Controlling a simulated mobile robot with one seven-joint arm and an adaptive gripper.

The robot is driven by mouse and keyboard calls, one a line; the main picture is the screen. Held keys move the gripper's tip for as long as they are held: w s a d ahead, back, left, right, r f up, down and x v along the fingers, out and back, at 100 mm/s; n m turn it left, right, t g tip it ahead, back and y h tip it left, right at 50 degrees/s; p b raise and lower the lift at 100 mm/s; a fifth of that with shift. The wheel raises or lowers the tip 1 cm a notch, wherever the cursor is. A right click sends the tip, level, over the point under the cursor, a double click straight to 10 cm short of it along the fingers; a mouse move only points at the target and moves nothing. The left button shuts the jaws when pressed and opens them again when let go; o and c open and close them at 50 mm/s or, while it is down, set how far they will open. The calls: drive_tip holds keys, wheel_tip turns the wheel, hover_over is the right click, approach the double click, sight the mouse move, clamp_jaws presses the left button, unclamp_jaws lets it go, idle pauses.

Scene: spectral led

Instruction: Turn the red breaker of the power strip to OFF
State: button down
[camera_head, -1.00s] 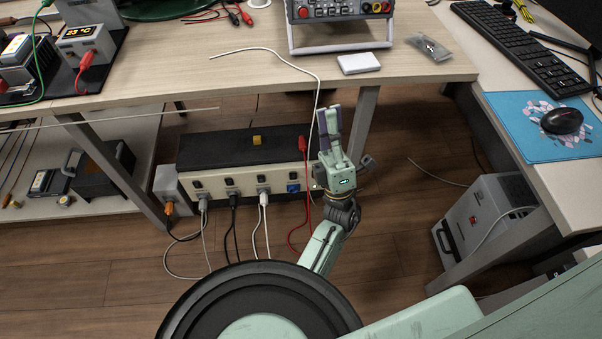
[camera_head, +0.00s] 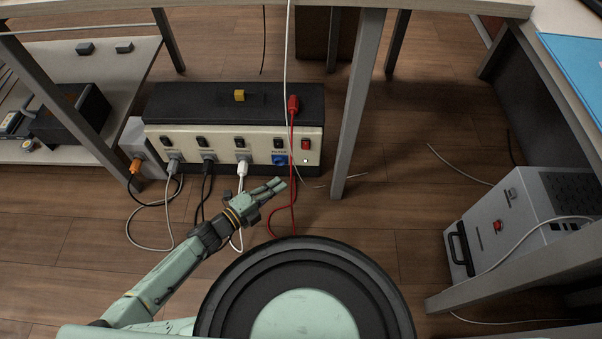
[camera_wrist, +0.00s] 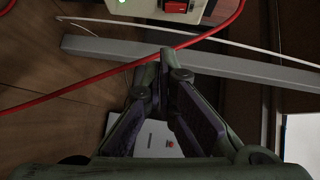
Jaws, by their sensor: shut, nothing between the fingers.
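The power strip (camera_head: 228,146) is a long cream box with a black top, standing on the floor below the table. Its red breaker (camera_head: 305,144) is at the right end of the front face, above a small lit green lamp (camera_head: 306,160). In the wrist view the red breaker (camera_wrist: 178,6) is cut by the top edge, beyond the fingertips. The breaker's position marking is too small to read. My gripper (camera_head: 281,184) is shut and empty, in front of the strip and below the breaker, apart from it. The shut fingers (camera_wrist: 167,54) also show in the wrist view.
A red cable (camera_head: 292,170) hangs down the strip's front near my fingers. Several plugs and cables, including a white plug (camera_head: 241,168), are to the left. A grey table leg (camera_head: 359,105) stands right of the strip. Bare floor (camera_head: 385,215) lies right of my gripper.

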sight(306, 145)
drive_tip(key=w+a+b+x, duration=0.1)
drive_tip(key=w+a+x, duration=0.1)
drive_tip(key=x, duration=1)
drive_tip(key=shift+b, duration=0.35)
